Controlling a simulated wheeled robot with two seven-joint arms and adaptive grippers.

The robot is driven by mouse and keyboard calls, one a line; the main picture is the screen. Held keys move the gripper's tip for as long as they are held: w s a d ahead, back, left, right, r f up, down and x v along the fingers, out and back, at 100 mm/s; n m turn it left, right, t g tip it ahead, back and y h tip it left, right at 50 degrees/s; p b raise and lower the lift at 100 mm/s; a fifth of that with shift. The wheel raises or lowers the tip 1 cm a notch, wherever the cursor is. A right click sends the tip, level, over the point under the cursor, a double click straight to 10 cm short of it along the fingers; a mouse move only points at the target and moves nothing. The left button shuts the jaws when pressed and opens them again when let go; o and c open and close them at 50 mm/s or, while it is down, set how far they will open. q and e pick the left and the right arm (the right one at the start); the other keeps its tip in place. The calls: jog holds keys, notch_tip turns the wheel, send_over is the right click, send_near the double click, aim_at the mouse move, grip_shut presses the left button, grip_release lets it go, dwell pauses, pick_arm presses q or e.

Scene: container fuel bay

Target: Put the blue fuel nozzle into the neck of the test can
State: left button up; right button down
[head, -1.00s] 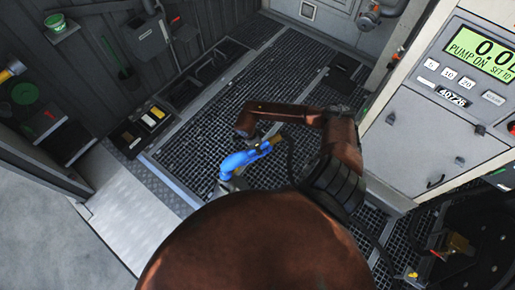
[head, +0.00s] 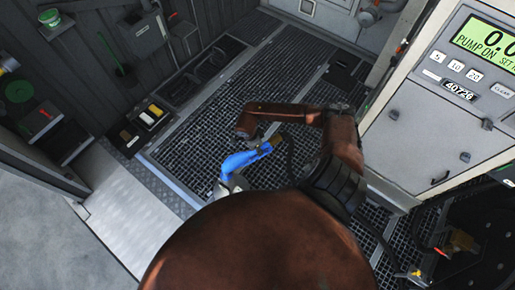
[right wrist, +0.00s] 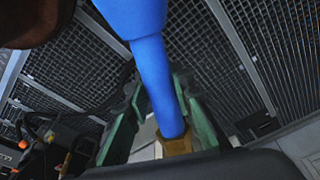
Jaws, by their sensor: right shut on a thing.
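The blue fuel nozzle (head: 240,162) is in the middle of the head view, tilted, with its low end down to the left beside a pale grey part (head: 231,184). I cannot tell whether that part is the spout or the test can. My right gripper (head: 260,138) is at the nozzle's upper right end. In the right wrist view the green fingers of my right gripper (right wrist: 158,112) are on both sides of the blue nozzle (right wrist: 157,75), above a brass-coloured fitting (right wrist: 178,146). The test can is not clearly visible; my brown arm covers the lower middle. My left gripper is not in view.
The pump cabinet (head: 425,125) with a lit display stands at the right. Below it hangs another nozzle-like item (head: 458,241). A dark hose (head: 290,155) runs from the blue nozzle. Open grating (head: 205,130) covers the floor.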

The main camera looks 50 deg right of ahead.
jog(key=shift+f, duration=0.45)
jog(key=c, duration=1.6)
grip_release()
jog(key=v, duration=1.2)
jog(key=shift+r, duration=0.1)
